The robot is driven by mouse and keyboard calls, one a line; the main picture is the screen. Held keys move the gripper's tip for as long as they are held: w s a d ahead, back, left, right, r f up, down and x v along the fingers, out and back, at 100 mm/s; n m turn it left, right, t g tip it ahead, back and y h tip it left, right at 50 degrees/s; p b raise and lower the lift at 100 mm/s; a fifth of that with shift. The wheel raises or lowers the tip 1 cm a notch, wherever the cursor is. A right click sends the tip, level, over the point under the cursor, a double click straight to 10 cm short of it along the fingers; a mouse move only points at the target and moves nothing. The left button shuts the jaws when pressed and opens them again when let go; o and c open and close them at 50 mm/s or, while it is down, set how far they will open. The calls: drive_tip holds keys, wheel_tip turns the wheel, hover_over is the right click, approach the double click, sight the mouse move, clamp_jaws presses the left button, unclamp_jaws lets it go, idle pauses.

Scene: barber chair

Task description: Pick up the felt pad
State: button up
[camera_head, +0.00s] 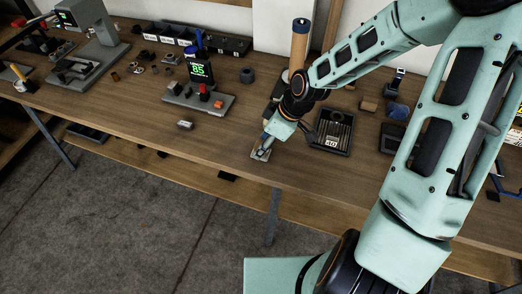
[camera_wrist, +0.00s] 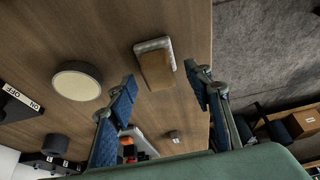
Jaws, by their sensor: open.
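A small tan block with a pale grey, bumpy layer along its edge, which looks like the felt pad (camera_wrist: 156,70), lies on the wooden table in the wrist view. In the head view the pad (camera_head: 261,155) shows partly at the table's front edge, with my gripper over it. My gripper (camera_wrist: 161,75) is open, its two blue-padded fingers spread apart. In the wrist view the pad appears between and just beyond the fingertips, and nothing is held. In the head view my gripper (camera_head: 267,142) points down at the pad; the exact height gap cannot be told.
A dark tray (camera_head: 333,130) lies to the right. A grey stand with a green "85" display (camera_head: 198,70) is left. The table front left of the pad is mostly clear.

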drive_tip(key=shift+x, duration=0.9)
drive_tip(key=shift+w+d, duration=0.1)
drive_tip(key=c, duration=1.2)
drive_tip(key=shift+r, duration=0.2)
drive_tip(key=shift+c, duration=0.2)
